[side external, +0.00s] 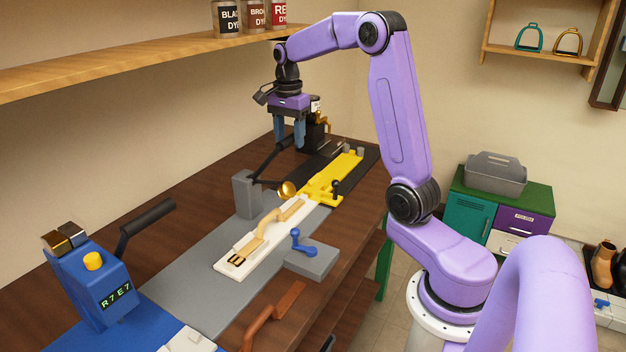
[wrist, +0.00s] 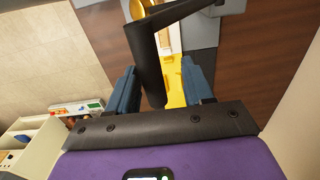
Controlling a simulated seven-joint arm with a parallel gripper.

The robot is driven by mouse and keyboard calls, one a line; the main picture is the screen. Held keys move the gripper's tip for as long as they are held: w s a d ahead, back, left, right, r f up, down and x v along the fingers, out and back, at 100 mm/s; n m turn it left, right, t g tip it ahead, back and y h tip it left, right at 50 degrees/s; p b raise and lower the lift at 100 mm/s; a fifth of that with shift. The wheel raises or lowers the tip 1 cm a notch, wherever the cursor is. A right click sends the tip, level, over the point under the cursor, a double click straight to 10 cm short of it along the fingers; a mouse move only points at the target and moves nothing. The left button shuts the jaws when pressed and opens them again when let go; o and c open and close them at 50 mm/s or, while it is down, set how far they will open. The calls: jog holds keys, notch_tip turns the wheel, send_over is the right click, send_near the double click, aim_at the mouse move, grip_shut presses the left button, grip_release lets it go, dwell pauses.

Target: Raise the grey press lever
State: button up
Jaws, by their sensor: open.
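The grey press (side external: 246,194) stands at the back edge of the grey mat. Its black lever (side external: 268,162) slants up and to the right from the press to my gripper. My gripper (side external: 289,142) points down at the lever's far end, with its blue fingers apart. In the wrist view the black lever handle (wrist: 150,75) lies between the two open fingers of my gripper (wrist: 158,68), with a gap visible on the right side. Contact on the left finger is hard to tell. A round brass piece (side external: 287,188) sits beside the press, over the work.
A white fixture (side external: 240,262) holds a tan strap, near a yellow fixture (side external: 330,185). A grey block with a blue lever (side external: 300,243) stands in front. A blue machine (side external: 92,280) with a black handle is at left. A shelf (side external: 150,65) runs above the bench.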

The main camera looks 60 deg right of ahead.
jog(key=shift+r, duration=2.65)
jog(key=s+a+f+n, duration=0.2)
jog(key=s+a+n, duration=0.2)
jog(key=a+n, duration=0.45)
jog(key=s+a+f+n, duration=0.2)
jog(key=s+a+n, duration=0.3)
jog(key=a, duration=0.6)
jog(key=s+a+f+n, duration=0.2)
jog(key=s+f+n, duration=0.1)
jog(key=s+n, duration=0.5)
jog(key=s+a+f+n, duration=0.2)
jog(key=s+f+n, duration=0.2)
jog(key=s+n, duration=0.5)
jog(key=s, duration=0.4)
jog(key=shift+a, duration=0.15)
